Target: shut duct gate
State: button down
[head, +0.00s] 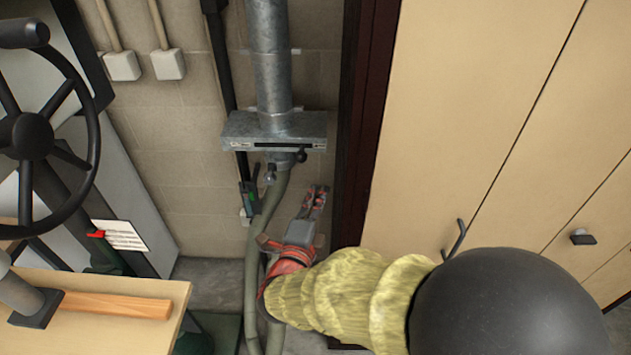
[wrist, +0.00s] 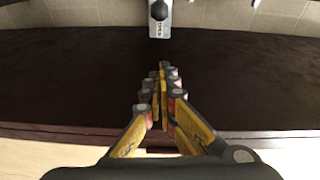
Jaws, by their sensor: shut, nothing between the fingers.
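The duct gate (head: 275,131) is a grey metal box across a vertical galvanized duct (head: 270,60) on the wall. A dark slot runs along its front, with a small black knob (head: 301,156) below its right part. In the wrist view a light plate (wrist: 160,31) with small lettering and a black knob (wrist: 159,9) shows at the top edge. My gripper (head: 319,190) is below and slightly right of the gate in the head view, apart from it. Its fingers (wrist: 162,70) are together and empty, pointing toward the plate in the wrist view.
A dark door frame (head: 366,120) and tan cabinet doors (head: 470,110) stand close on the right. A grey-green hose (head: 254,265) hangs below the gate. A black handwheel (head: 30,130) and a bench with a hammer (head: 115,305) are at left.

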jog(key=w+a+b, duration=0.1)
jog(key=w+b, duration=0.1)
jog(key=w, duration=0.9)
jog(key=shift+f, duration=0.25)
jog(key=shift+a, duration=0.1)
jog(key=a+b, duration=0.2)
jog(key=a, duration=1)
jog(key=shift+w, duration=0.15)
jog(key=shift+a, duration=0.1)
